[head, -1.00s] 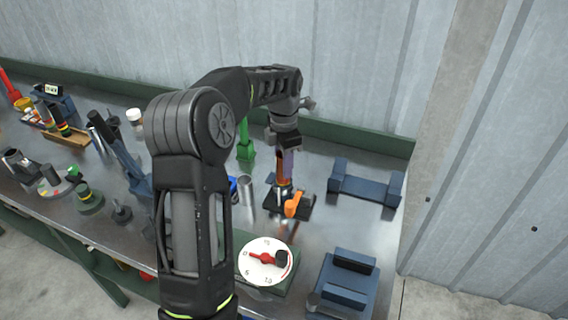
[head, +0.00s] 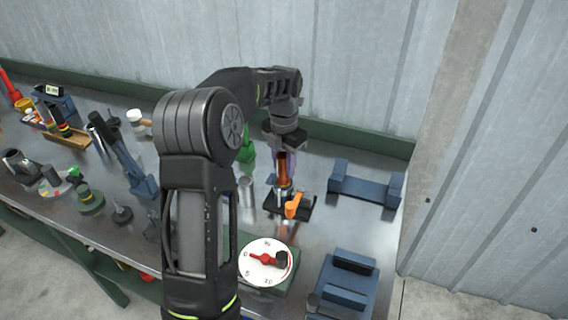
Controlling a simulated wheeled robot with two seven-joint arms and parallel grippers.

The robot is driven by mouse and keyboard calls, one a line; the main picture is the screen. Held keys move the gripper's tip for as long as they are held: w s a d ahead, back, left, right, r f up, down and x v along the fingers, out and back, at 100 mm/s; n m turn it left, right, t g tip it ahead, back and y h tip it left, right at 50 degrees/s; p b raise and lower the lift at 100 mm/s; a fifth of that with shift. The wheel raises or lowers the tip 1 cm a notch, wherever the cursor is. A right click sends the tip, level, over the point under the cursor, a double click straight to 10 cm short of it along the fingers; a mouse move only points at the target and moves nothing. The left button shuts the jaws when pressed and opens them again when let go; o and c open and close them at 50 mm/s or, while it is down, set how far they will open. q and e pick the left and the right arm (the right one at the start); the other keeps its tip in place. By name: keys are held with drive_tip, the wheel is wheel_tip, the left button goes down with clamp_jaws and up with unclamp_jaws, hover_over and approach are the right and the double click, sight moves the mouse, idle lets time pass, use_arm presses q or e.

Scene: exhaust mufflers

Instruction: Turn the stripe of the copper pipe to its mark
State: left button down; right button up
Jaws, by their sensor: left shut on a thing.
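The copper pipe (head: 282,171) stands upright in a dark holder (head: 301,208) with an orange lever (head: 293,206), right of the middle of the bench. My left gripper (head: 285,158) comes down from above and is shut on the upper part of the copper pipe. The fingers hide part of the pipe. I cannot make out its stripe or the mark at this size. My right gripper is not in view.
A white dial with a red pointer (head: 265,261) stands in front of the holder. Blue cradles (head: 366,185) and (head: 347,285) lie to the right. Tools and several parts crowd the bench's left side. A metal wall stands behind.

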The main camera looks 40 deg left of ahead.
use_arm(q)
drive_tip(key=shift+n, duration=1.2)
drive_tip(key=shift+r+n+p, duration=0.15)
drive_tip(key=shift+n+p, duration=0.35)
drive_tip(key=shift+p, duration=0.05)
drive_tip(key=shift+n+p, duration=0.6)
drive_tip(key=shift+p, duration=0.1)
drive_tip(key=shift+f+n, duration=0.25)
drive_tip(key=shift+n, duration=0.05)
drive_tip(key=shift+r+n, duration=0.1)
drive_tip(key=shift+n, duration=0.2)
drive_tip(key=shift+n, duration=0.5)
